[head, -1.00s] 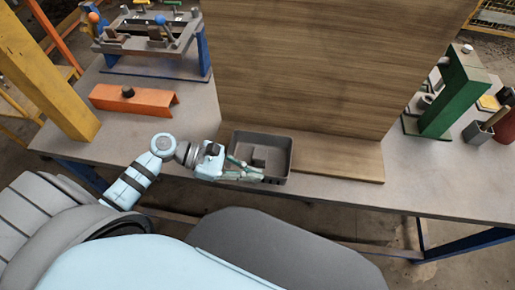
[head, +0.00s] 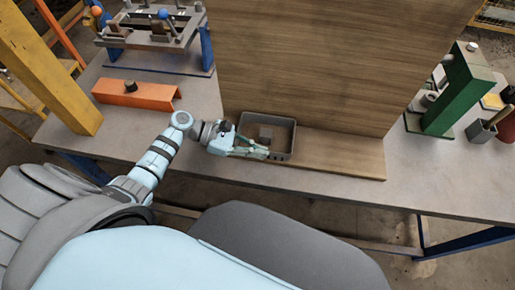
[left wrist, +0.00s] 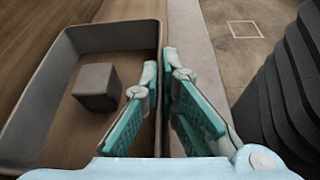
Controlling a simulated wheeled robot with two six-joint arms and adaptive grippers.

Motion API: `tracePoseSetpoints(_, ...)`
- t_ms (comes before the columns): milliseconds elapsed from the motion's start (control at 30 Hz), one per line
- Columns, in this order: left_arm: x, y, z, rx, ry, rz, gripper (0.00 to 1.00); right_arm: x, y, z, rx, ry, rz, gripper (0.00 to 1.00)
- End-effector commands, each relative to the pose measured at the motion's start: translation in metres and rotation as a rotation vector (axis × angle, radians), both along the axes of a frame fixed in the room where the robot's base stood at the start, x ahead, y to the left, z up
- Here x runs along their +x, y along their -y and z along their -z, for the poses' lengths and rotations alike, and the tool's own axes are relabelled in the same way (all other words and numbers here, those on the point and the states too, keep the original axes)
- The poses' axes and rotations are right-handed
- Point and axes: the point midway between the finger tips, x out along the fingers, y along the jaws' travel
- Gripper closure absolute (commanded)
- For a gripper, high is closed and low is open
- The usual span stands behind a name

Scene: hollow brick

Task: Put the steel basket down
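The steel basket (head: 284,124) is a grey, open-topped, rectangular tray. It is at the left end of the wooden ledge in front of the tall wooden board; whether its underside touches the ledge I cannot tell. A small grey cube (left wrist: 97,87) lies inside it. My left gripper (head: 262,151) is at the basket's near side. In the left wrist view the gripper (left wrist: 160,68) has one finger inside and one outside the basket's wall (left wrist: 82,37), with the tips closed on the wall. My right gripper is not in view.
The tall wooden board (head: 330,65) stands behind the basket, and its ledge (head: 340,155) is bare to the right. An orange channel piece (head: 135,95) lies at left. A green stand (head: 455,95) is at right. The grey table's front edge is close.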

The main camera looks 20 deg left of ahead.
Motion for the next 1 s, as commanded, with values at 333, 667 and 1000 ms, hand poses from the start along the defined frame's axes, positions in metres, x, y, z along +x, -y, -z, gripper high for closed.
tracePoseSetpoints(333, 0.0, 0.0, 0.003, 0.0, 0.0, 0.0, 0.75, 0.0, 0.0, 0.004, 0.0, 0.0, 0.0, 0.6)
tracePoseSetpoints(667, 0.0, 0.0, -0.002, 0.0, -0.001, 0.0, 0.75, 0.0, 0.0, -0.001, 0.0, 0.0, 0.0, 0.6)
tracePoseSetpoints(1000, -0.02, -0.065, -0.024, 0.006, -0.002, 0.0, 0.75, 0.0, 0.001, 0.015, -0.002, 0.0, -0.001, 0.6)
